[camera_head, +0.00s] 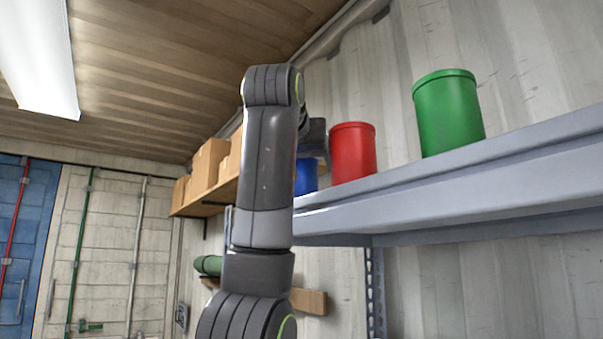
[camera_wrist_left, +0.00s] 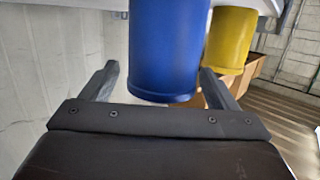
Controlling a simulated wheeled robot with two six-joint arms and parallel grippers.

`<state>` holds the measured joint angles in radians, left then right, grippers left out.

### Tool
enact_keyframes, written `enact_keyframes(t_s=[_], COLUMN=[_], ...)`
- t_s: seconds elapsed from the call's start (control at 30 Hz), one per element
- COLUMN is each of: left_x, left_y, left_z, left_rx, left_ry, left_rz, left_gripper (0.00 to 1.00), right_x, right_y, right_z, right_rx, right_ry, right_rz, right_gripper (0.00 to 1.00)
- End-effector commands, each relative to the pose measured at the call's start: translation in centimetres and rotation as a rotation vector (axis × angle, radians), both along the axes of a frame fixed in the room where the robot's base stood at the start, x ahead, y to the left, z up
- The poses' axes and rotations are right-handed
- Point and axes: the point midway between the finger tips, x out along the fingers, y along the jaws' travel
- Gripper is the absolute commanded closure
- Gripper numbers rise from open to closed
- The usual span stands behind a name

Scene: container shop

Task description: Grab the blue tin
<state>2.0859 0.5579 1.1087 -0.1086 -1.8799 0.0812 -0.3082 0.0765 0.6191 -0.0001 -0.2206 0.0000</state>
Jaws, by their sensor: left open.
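The blue tin (camera_head: 306,177) stands on the grey shelf, left of the red tin, mostly hidden behind my left arm and gripper in the head view. My left gripper (camera_head: 315,137) is at the tin, partly hidden behind its own arm. In the left wrist view the blue tin (camera_wrist_left: 168,45) fills the gap between the open fingers of my left gripper (camera_wrist_left: 160,78). A narrow gap shows beside the left-hand finger; the right-hand finger is very close to the tin's side, and I cannot tell if they touch. My right gripper is not in view.
A red tin (camera_head: 352,152) and a green tin (camera_head: 448,112) stand on the grey shelf (camera_head: 450,190). A yellow tin (camera_wrist_left: 230,38) is close beside the blue one in the wrist view. Cardboard boxes (camera_head: 207,164) sit on a wooden shelf further back.

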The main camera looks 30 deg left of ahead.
Motion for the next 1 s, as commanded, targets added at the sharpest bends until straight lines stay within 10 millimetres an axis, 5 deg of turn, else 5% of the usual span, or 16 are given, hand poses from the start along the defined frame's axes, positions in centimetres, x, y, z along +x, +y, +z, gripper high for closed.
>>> enact_keyframes(t_s=[0.43,0.83,1.0], left_x=[1.48,1.49,1.46], left_y=[0.64,0.63,0.63], left_z=[-0.34,-0.35,-0.29], left_rx=[-0.001,0.000,-0.001], left_ry=[0.000,0.000,-0.001], left_rz=[0.000,0.000,0.000], left_gripper=[0.20,0.72,0.75], right_x=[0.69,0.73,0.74], right_y=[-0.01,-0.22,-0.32], right_z=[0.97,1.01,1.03], right_rx=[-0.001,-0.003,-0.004], right_ry=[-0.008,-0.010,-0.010], right_rz=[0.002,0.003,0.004], right_gripper=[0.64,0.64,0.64])
